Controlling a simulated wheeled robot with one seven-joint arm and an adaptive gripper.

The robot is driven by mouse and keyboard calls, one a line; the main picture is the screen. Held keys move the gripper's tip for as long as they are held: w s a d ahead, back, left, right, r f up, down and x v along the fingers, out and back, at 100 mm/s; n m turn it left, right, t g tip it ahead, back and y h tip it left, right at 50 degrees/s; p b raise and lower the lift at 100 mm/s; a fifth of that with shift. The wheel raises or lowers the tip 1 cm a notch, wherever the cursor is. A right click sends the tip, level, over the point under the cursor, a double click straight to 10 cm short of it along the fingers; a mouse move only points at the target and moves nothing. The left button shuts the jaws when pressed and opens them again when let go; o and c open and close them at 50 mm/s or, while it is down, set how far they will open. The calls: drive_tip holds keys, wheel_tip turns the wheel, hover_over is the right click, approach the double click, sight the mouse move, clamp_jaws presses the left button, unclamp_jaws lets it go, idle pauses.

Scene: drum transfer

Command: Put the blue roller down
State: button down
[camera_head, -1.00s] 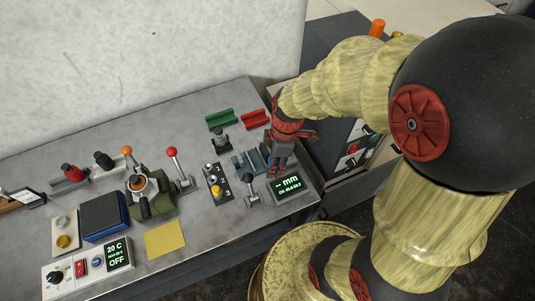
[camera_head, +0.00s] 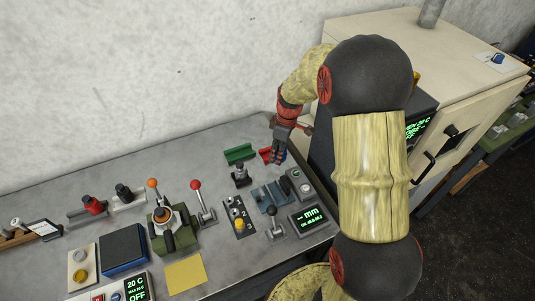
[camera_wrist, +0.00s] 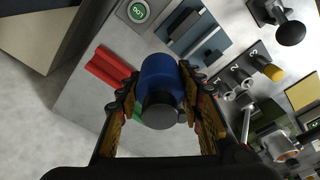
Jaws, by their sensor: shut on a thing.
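The blue roller (camera_wrist: 158,70), with a dark grey end, is between the two fingers of my gripper (camera_wrist: 160,90) in the wrist view. My gripper is shut on it. In the head view my gripper (camera_head: 279,155) points down at the back right of the bench, beside the red cradle (camera_head: 265,156), which it partly covers. The red cradle (camera_wrist: 108,68) lies just left of the roller in the wrist view. The green cradle (camera_head: 240,154) is left of the red one and mostly hidden behind the roller in the wrist view. I cannot tell the roller's height above the bench.
The blue-grey fixture (camera_head: 268,196) and the mm display (camera_head: 307,218) stand nearer the front. A cream cabinet (camera_head: 450,75) is to the right. Bare bench (camera_head: 180,150) lies behind the levers.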

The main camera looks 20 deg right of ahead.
drive_tip(key=w+f, duration=0.3)
drive_tip(key=w, duration=0.1)
drive_tip(key=w+f, duration=0.3)
drive_tip(key=w, duration=0.2)
drive_tip(key=w+d+f+b, duration=0.1)
drive_tip(key=w+f, duration=0.2)
drive_tip(key=w, duration=0.1)
drive_tip(key=shift+w+f, duration=0.4)
drive_tip(key=shift+f, duration=0.1)
wheel_tip(320, 180, down, 3)
drive_tip(key=shift+r, duration=0.1)
